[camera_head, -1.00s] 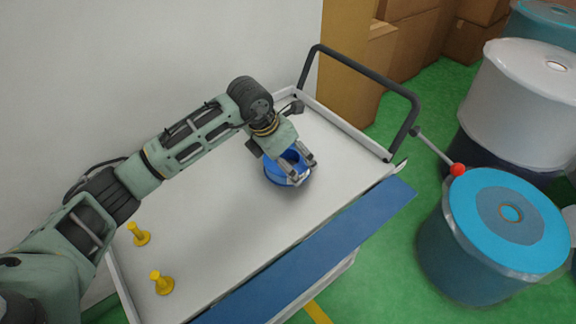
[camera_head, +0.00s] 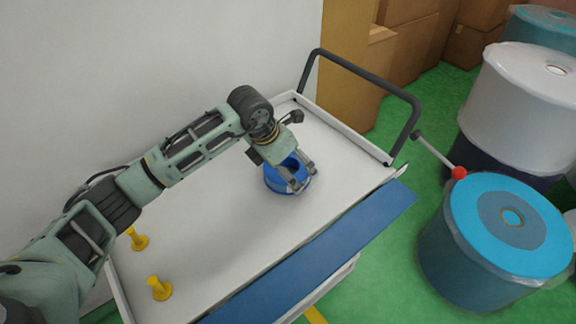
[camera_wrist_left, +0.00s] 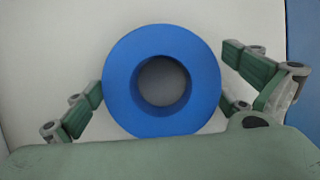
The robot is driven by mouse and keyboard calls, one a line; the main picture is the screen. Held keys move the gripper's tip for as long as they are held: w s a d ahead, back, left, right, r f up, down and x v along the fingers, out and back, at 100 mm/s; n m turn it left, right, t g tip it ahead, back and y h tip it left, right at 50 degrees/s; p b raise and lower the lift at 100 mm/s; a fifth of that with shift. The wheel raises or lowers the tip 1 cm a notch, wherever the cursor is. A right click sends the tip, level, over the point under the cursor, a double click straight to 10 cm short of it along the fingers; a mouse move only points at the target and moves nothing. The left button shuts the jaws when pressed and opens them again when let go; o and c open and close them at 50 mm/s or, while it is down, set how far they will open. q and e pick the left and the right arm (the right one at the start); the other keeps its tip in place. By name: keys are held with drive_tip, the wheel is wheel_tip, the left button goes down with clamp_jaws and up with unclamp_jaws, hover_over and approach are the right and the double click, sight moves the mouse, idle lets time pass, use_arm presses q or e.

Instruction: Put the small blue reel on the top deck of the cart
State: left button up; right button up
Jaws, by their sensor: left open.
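The small blue reel (camera_head: 283,180) sits on the white top deck (camera_head: 215,225) of the cart, toward its handle end. My left gripper (camera_head: 302,181) is at the reel, with its open fingers around it. My right gripper does not show.
Two yellow pegs (camera_head: 160,288) stand at the deck's near left. A black handle (camera_head: 365,72) rises at the far end, and a blue strip (camera_head: 315,250) runs along the right edge. Large reels (camera_head: 500,240) stand on the green floor to the right. Cardboard boxes (camera_head: 405,45) are behind.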

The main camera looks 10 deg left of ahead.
use_arm(q)
drive_tip(key=b+v, duration=0.1)
drive_tip(key=v, duration=0.9)
drive_tip(key=shift+s+a+r+b, duration=0.1)
drive_tip(key=shift+r+b, duration=0.2)
drive_tip(key=shift+r, duration=0.1)
drive_tip(key=shift+s+a+r, duration=0.1)
drive_tip(key=shift+s+r, duration=0.1)
drive_tip(key=shift+r, duration=0.4)
